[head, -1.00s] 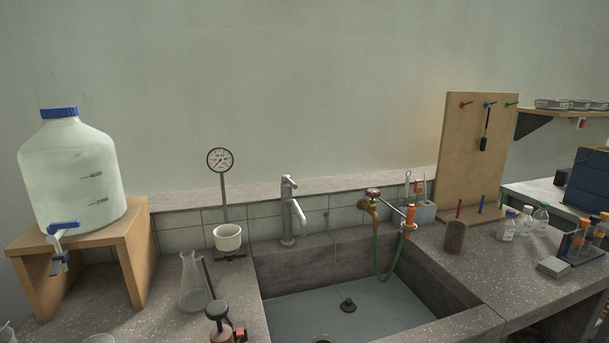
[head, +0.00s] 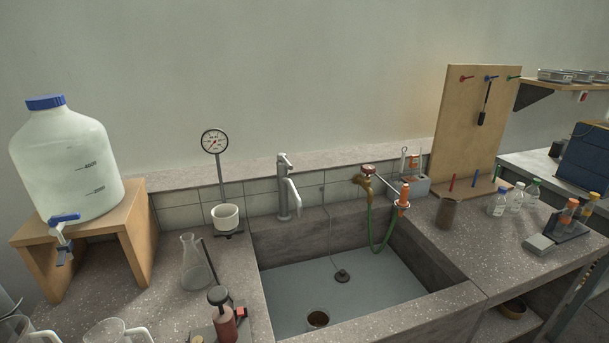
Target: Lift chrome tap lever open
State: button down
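The chrome tap (head: 283,200) stands upright at the back left edge of the sink (head: 345,285). Its spout slants down to the right over the basin. Its small lever (head: 285,158) sits at the top of the body; its exact angle is too small to tell. My gripper is not in the head view, and nothing touches the tap.
Right of the tap is a brass tap (head: 364,182) with a red handle and green hose (head: 384,249). A dial gauge (head: 215,142), white cup (head: 225,216) and glass flask (head: 193,264) stand left of the sink. A large carboy (head: 66,165) sits on a wooden stand. The basin looks mostly clear.

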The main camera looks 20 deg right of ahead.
aim_at(282, 157)
jog(key=i+l+z, duration=0.2)
jog(key=i, duration=0.65)
jog(key=i+l+z, duration=0.25)
jog(key=i, duration=0.55)
